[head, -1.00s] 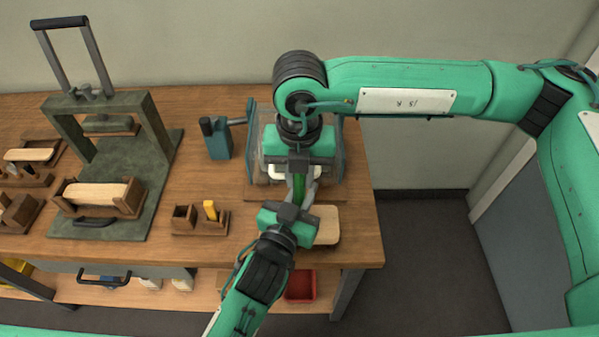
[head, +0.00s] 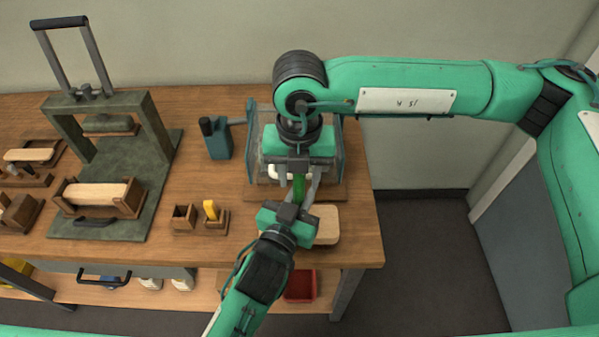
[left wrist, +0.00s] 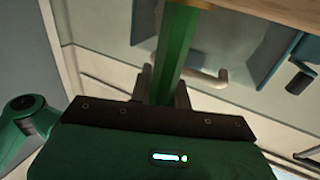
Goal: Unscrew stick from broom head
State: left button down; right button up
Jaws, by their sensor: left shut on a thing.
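The green stick (head: 299,187) shows between my two grippers in the head view.
A clear-walled fixture (head: 252,150) surrounds the right gripper's spot. A pale block (head: 326,225) lies beside the left gripper. A blue-grey tool (head: 217,140), a small wooden holder (head: 184,219) and a dark press (head: 160,200) stand to the left. A red bin (head: 300,287) sits below.

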jog(key=shift+o, duration=0.4)
jog(key=shift+r, duration=2.35)
notch_tip(320, 180, up, 7)
jog(key=s+m+t, duration=0.2)
jog(key=m, duration=0.2)
notch_tip(320, 180, down, 12)
jog(key=w, duration=0.2)
jog(key=shift+r+h, duration=0.25)
jog(key=shift+h, duration=0.05)
grip_shut()
jog(key=n, duration=0.4)
jog(key=shift+w, duration=0.1)
